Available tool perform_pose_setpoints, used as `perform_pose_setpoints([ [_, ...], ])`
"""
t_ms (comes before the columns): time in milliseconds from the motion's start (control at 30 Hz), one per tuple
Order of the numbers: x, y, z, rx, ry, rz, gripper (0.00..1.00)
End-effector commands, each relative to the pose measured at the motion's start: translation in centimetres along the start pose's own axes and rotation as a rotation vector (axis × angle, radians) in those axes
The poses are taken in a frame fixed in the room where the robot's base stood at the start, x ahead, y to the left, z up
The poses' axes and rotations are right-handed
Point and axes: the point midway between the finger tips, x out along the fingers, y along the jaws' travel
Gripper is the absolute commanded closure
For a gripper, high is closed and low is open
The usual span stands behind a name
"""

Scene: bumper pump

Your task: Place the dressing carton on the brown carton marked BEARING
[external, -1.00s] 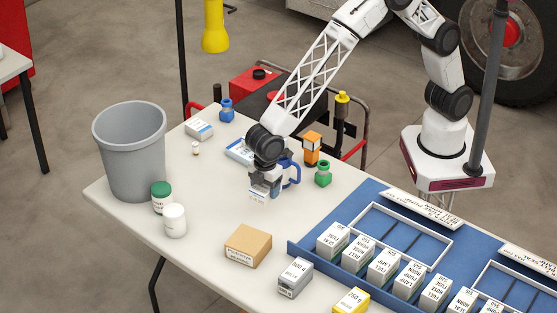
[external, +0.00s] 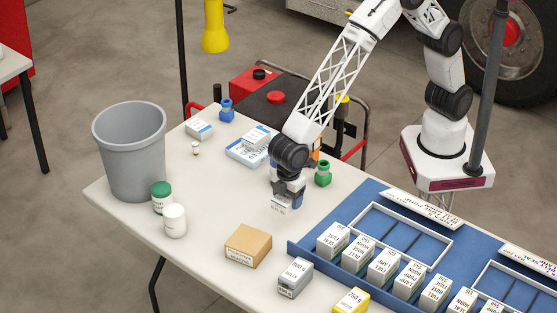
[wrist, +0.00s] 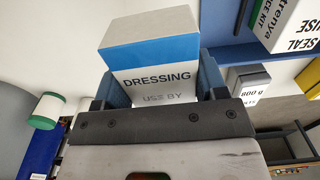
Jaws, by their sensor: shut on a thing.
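My gripper (external: 283,195) is shut on the dressing carton (external: 280,205), a small white box with a blue band. In the wrist view the carton (wrist: 150,52) sits between the two fingers, its face reading DRESSING. The external view shows it held above the table, its upper part hidden by the gripper. The brown carton (external: 248,246) stands on the table, in front and to the left of my gripper, with a white label too small to read. Its top is bare. The held carton is apart from it.
A grey bin (external: 130,160) and two jars stand at the left. A grey box (external: 295,277) and a yellow box (external: 351,301) stand right of the brown carton. The blue board (external: 300,246) with white cartons lies further right. Table between gripper and brown carton is clear.

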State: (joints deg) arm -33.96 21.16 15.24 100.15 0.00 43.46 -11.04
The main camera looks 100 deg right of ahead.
Motion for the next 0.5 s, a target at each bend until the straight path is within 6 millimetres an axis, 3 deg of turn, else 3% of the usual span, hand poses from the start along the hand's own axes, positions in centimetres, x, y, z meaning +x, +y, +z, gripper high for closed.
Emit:
perform_pose_setpoints([
  [500, 0.5, 1.1, -5.3, 0.0, 0.001, 0.0, 0.59],
])
